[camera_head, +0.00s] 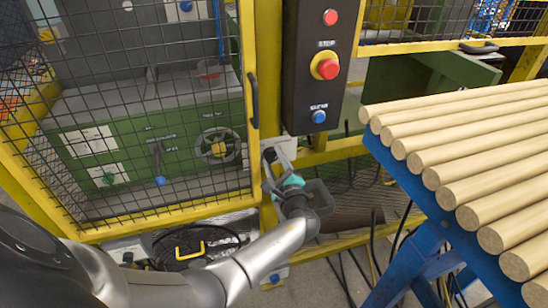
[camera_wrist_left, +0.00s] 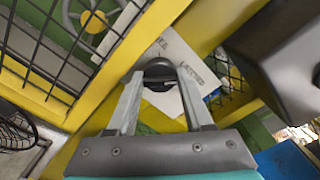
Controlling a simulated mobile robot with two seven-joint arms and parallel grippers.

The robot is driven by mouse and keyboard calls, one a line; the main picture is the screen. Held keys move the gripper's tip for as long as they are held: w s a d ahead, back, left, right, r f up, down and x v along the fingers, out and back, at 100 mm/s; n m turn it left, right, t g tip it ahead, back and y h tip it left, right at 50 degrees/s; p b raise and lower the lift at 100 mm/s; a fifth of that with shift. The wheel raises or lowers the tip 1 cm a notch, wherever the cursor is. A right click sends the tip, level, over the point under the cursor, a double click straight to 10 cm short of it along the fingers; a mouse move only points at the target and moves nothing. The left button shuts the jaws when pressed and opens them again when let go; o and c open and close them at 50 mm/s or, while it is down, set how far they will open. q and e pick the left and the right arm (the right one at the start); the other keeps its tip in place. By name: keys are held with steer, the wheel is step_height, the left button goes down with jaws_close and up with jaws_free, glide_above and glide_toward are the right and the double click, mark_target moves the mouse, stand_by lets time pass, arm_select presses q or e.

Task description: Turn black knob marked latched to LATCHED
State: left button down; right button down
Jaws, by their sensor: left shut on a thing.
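The black knob (camera_wrist_left: 158,70) sits on a white label plate (camera_wrist_left: 194,62) fixed to the yellow post, seen in the left wrist view. Lettering reading about "LATCHED" runs along the plate's right side; other lettering near its top is only partly legible. My left gripper (camera_wrist_left: 160,82) has a finger on each side of the knob and is shut on it. I cannot tell where the knob points. In the head view my left gripper (camera_head: 270,166) reaches the plate (camera_head: 284,146) below the control box, and the knob is mostly hidden by it. My right gripper is not in view.
A mesh guard door (camera_head: 140,110) with a black handle (camera_head: 253,100) stands left of the knob. A dark control box (camera_head: 318,65) with a red stop button (camera_head: 327,67) hangs just above. Wooden rods (camera_head: 470,150) on a blue stand (camera_head: 420,245) fill the right.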

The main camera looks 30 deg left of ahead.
arm_select(q)
steer(key=shift+f+m, duration=0.1)
steer(key=shift+m, duration=0.5)
steer(key=c, duration=0.6)
jaws_free()
steer(key=shift+s+d, duration=0.1)
steer(key=shift+d, duration=0.05)
steer(key=p+v, duration=0.1)
steer(key=v, duration=1.4)
steer(key=shift+p, duration=0.4)
